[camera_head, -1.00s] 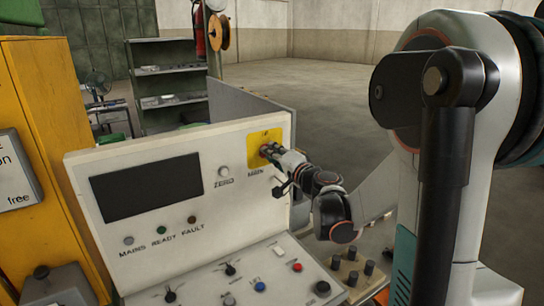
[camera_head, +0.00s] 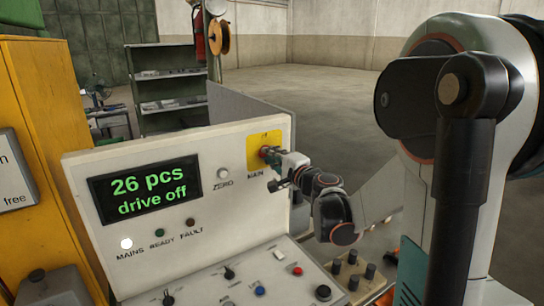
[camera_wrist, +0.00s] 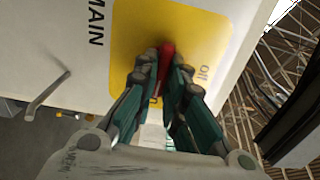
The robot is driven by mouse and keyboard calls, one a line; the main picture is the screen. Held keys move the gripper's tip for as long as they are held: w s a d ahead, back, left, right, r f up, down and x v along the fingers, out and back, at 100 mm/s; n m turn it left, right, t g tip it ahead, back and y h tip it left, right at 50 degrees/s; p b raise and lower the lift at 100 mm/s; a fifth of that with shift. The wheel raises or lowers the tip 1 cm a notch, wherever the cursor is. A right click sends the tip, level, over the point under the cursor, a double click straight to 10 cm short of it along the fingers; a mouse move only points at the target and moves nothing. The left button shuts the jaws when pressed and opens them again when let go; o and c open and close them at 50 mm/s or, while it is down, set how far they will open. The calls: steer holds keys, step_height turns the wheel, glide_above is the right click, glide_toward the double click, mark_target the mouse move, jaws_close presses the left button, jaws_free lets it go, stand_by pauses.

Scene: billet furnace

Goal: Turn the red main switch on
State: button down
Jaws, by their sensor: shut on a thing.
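The red main switch (camera_wrist: 166,60) sits on a yellow plate (camera_head: 255,149) marked MAIN, at the upper right of the control panel. My gripper (camera_wrist: 163,68) is at the plate, its fingers closed around the red handle in the wrist view; in the head view the gripper (camera_head: 272,158) partly hides the switch. The display (camera_head: 146,190) is lit and reads "26 pcs drive off" in green. The MAINS lamp (camera_head: 126,243) glows white.
The READY lamp (camera_head: 157,232) and FAULT lamp (camera_head: 190,222) look unlit. A sloped desk with knobs and buttons, including a red button (camera_head: 297,271), lies below the panel. A yellow cabinet (camera_head: 38,130) stands at left. Open floor lies behind.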

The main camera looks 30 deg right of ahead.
steer(key=c, duration=1.7)
jaws_free()
steer(key=shift+o, duration=0.2)
steer(key=s, duration=1.2)
steer(key=shift+d, duration=0.2)
steer(key=shift+a, duration=0.1)
